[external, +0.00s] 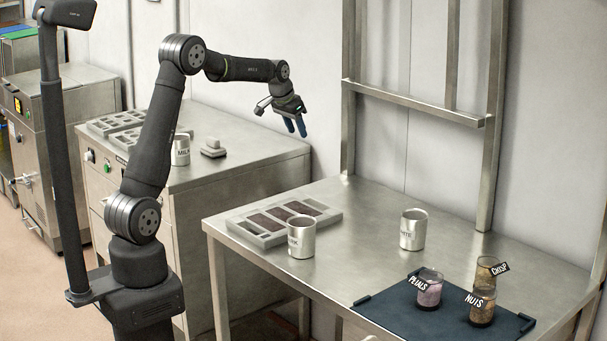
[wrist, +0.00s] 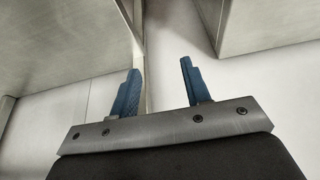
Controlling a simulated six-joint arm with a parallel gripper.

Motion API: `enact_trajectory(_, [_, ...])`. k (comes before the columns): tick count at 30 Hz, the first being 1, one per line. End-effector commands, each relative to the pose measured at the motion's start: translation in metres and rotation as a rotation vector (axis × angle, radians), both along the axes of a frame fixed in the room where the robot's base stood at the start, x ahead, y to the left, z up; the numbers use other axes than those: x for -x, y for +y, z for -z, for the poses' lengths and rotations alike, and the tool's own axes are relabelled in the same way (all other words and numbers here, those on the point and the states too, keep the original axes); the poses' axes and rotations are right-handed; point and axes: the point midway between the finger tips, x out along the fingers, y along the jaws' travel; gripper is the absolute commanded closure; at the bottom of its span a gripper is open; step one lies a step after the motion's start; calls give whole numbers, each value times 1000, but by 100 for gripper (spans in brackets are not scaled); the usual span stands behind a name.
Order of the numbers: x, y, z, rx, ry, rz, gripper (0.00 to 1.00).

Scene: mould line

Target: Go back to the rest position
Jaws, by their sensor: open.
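My gripper (external: 296,126) is raised in the air near the gap between the back cabinet and the front table in the external view. Its two blue fingers point down and stand apart with nothing between them. The wrist view shows the same gripper (wrist: 158,90) with its blue fingers spread and empty. Below the fingers there, the pale floor or wall and steel furniture edges show. My arm is bent, with the upper link raised and the forearm reaching right.
The steel table (external: 360,262) bears a grey mould (external: 270,240) with dark-filled cavities, two metal cups (external: 302,238) (external: 413,230), and a dark mat (external: 385,303) with labelled jars (external: 428,291).

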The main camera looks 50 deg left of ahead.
Motion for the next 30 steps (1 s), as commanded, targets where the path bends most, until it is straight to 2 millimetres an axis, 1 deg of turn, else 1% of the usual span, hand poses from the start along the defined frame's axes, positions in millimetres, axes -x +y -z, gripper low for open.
enact_trajectory(1, [-2,-12,0,0,0,26,57])
enact_trajectory(15, [-8,-105,4,0,0,246,57])
enact_trajectory(23, [-6,-157,6,0,-1,369,57])
enact_trajectory(30, [0,-205,8,-1,0,483,57])
